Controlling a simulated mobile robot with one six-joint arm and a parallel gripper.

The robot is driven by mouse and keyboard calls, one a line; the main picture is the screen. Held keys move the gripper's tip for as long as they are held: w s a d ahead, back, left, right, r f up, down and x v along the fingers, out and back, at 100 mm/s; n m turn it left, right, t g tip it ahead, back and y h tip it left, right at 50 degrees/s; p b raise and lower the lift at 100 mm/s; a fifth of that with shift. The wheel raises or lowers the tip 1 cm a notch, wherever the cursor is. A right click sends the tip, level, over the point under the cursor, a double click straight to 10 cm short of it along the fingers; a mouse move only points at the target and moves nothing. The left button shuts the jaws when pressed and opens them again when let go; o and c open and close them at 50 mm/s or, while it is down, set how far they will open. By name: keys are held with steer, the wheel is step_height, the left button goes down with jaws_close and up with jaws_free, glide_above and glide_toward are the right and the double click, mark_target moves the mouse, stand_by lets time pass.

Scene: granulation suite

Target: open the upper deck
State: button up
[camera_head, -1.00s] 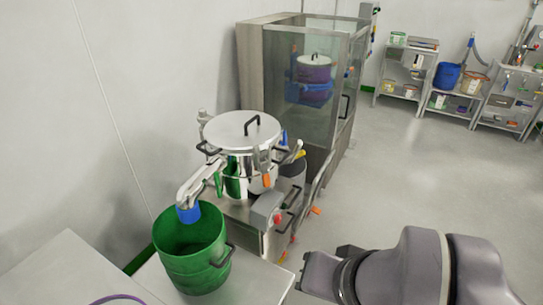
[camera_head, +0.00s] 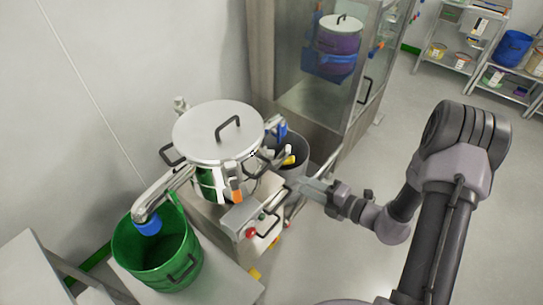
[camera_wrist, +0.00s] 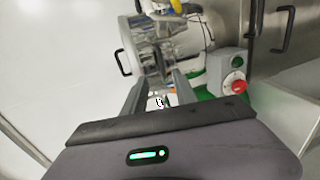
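The round steel vessel with its flat lid (camera_head: 218,132) stands on a steel machine in the head view. A dark handle (camera_head: 228,127) sits on top of the lid, and the lid lies flat and closed. Clamps with an orange grip (camera_head: 236,196) show at its front. I cannot tell which part is the upper deck. My gripper (camera_head: 300,187) is at the right of the machine, beside and below the vessel. In the wrist view my gripper's two fingers (camera_wrist: 157,95) are apart, pointing toward the shiny machine body (camera_wrist: 152,58); no held object is clear between them.
A green bucket (camera_head: 158,250) stands under the spout (camera_head: 163,190) at the left. A red button (camera_head: 250,233) is on the machine's front box; it also shows in the wrist view (camera_wrist: 238,88). A glass-fronted cabinet (camera_head: 300,75) stands behind. Open floor lies at the right.

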mark_target(266, 170)
steer(key=b+x, duration=0.2)
steer(key=x, duration=0.6)
steer(key=b+x, duration=0.2)
steer(key=x, duration=0.6)
steer(key=shift+s+a, duration=0.15)
steer(key=shift+s, duration=0.15)
jaws_close()
